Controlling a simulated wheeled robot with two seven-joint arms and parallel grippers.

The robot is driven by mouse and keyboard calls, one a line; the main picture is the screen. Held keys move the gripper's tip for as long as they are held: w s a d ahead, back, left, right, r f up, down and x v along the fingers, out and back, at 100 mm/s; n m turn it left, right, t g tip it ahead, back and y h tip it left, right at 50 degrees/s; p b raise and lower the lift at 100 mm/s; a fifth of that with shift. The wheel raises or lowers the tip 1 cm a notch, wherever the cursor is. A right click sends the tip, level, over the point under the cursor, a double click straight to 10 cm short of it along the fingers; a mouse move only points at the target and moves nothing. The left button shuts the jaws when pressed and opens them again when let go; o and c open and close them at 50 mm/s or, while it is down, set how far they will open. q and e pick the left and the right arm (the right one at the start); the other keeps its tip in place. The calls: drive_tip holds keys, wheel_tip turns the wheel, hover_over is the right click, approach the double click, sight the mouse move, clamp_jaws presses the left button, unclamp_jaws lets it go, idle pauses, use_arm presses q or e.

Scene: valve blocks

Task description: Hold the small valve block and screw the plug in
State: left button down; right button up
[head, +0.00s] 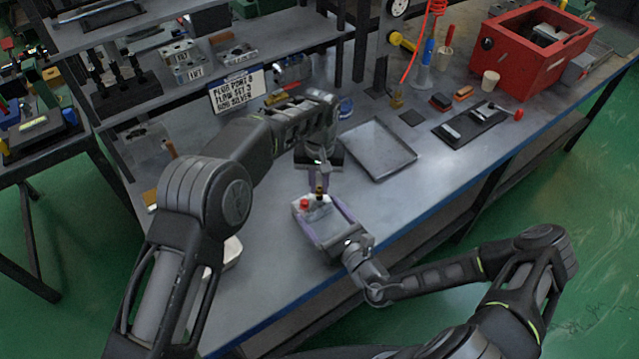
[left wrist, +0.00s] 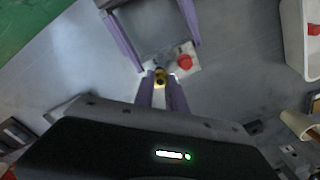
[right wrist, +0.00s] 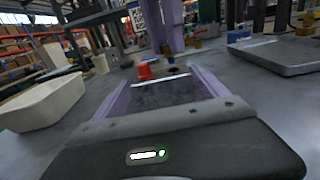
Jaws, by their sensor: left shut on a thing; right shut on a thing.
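The small valve block (head: 312,211) is pale grey with a red cap (head: 304,204) and sits low over the bench near its front edge. My right gripper (head: 329,220) is shut on the block, one purple finger on each side; the block shows between them in the right wrist view (right wrist: 160,93). My left gripper (head: 318,178) points down from above, shut on the brass plug with a dark centre (left wrist: 160,76). The plug is at the block's top beside the red cap (left wrist: 184,61). I cannot tell how deep it sits in its port.
A grey metal tray (head: 377,149) lies to the right behind the block. A sign (head: 238,91) stands at the back. A red toolbox (head: 525,55) and a dark mat with tools (head: 470,127) are farther right. A white bin (right wrist: 40,103) shows in the right wrist view.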

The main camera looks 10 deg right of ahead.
use_arm(q)
drive_tip(key=shift+f, duration=1)
drive_tip(key=m, duration=0.9)
drive_tip(key=shift+a+f, duration=0.1)
drive_tip(key=m, duration=0.6)
drive_tip(key=shift+m, duration=0.4)
drive_tip(key=m, duration=0.6)
drive_tip(key=c, duration=1.6)
unclamp_jaws()
drive_tip(key=shift+f, duration=0.1)
drive_tip(key=shift+o, duration=0.2)
